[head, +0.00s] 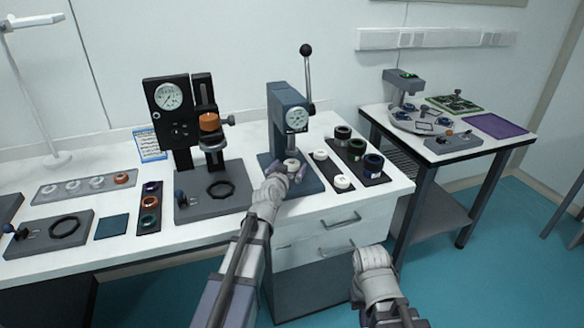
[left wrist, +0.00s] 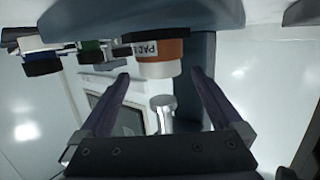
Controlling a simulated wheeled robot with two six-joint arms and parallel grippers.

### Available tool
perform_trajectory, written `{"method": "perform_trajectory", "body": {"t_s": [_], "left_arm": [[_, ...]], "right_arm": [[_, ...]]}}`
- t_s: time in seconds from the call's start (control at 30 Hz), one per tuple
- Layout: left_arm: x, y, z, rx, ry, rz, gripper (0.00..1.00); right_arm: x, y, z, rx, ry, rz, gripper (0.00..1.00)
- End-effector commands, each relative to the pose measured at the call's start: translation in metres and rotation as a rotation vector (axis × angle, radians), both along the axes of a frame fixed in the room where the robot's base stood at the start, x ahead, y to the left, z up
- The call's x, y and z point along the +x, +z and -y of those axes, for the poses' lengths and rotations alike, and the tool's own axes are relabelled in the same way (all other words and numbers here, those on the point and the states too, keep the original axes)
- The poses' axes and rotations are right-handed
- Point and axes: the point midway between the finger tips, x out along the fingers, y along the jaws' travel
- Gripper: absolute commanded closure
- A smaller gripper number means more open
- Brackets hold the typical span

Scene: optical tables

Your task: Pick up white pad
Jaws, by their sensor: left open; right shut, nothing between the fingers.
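A white pad (head: 291,164) sits on the base of the blue-grey press, below its ram. In the left wrist view a round piece with white and orange bands and a "PAD" label (left wrist: 158,56) stands just past the fingertips, in line with the gap. My left gripper (head: 286,172) is open, its purple fingers at the press on either side of the pad; they also show in the left wrist view (left wrist: 160,78). Two more white pads lie on a dark strip (head: 331,168) right of the press. My right gripper (head: 371,256) is shut and empty, low in front of the drawers.
The press column (head: 284,108) with its lever rises right behind the left gripper. A black gauge stand (head: 180,120) with an orange-topped part is to the left. A dark tray (head: 360,160) of ringed parts is to the right. A side table (head: 455,135) stands further right.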

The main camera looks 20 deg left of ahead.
Motion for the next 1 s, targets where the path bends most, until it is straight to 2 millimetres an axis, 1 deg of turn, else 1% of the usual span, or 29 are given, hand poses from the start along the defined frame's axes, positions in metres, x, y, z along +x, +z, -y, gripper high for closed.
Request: {"method": "perform_trajectory", "body": {"t_s": [0.03, 0.1, 0.2, 0.43, 1.0], "left_arm": [[0.012, -0.005, -0.001, 0.000, 0.000, 0.000, 0.00], [0.022, -0.007, -0.001, 0.000, 0.000, 0.000, 0.00], [0.032, -0.008, -0.001, 0.001, 0.000, 0.000, 0.00], [0.031, -0.007, -0.001, 0.001, 0.000, 0.000, 0.00], [0.031, -0.007, -0.001, 0.000, 0.000, 0.000, 0.64]], "right_arm": [[0.000, -0.005, 0.000, 0.000, 0.000, 0.000, 1.00], [0.000, -0.007, 0.000, 0.000, 0.000, 0.000, 1.00], [0.000, -0.008, 0.000, 0.000, 0.000, 0.000, 1.00], [0.000, -0.007, 0.000, 0.000, 0.000, 0.000, 1.00], [0.000, -0.007, 0.000, 0.000, 0.000, 0.000, 1.00]]}}
